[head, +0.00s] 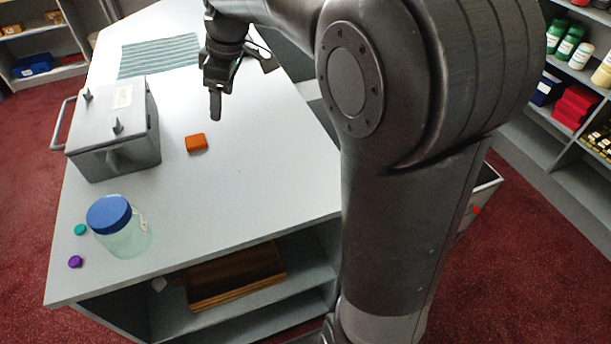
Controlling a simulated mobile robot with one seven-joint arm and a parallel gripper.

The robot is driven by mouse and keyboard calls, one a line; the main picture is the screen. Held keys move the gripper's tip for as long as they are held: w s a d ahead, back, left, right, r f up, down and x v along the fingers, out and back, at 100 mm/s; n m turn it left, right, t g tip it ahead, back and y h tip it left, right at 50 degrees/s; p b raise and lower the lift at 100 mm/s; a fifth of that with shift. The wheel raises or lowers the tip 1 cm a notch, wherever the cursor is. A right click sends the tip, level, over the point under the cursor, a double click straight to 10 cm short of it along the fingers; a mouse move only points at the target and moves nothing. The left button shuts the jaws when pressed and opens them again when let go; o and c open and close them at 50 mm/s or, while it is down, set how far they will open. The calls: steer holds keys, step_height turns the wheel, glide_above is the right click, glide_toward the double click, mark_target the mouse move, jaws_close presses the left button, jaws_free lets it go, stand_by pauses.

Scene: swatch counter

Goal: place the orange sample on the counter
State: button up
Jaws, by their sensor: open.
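The orange sample (196,143) is a small orange block lying flat on the pale grey counter (240,185). It sits to the right of a grey metal box. My gripper (228,100) is above the counter, up and to the right of the orange sample in the head view. Its fingers point down and are apart, with nothing seen between them. A gap shows between the gripper and the sample. Part of the counter's right side is hidden behind my arm.
A grey lidded box (115,130) with a handle stands left of the sample. A blue-lidded jar (122,230) is near the front, beside teal (80,229) and purple (75,262) pieces. A striped mat (160,56) lies farther back. The counter right of the sample is clear.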

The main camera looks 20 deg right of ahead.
steer(key=s+d+f+m+t, duration=0.1)
steer(key=s+m, duration=0.3)
steer(key=s, duration=0.4)
steer(key=s+d+f+m+t+h, duration=0.1)
steer(key=s+d+m, duration=0.3)
steer(key=s, duration=0.5)
steer(key=s+d+f+m+t+h, duration=0.1)
steer(key=s+d+m, duration=0.2)
steer(key=s, duration=0.5)
steer(key=shift+s+d+m+t, duration=0.25)
steer(key=shift+m+t, duration=0.15)
steer(key=shift+m, duration=0.4)
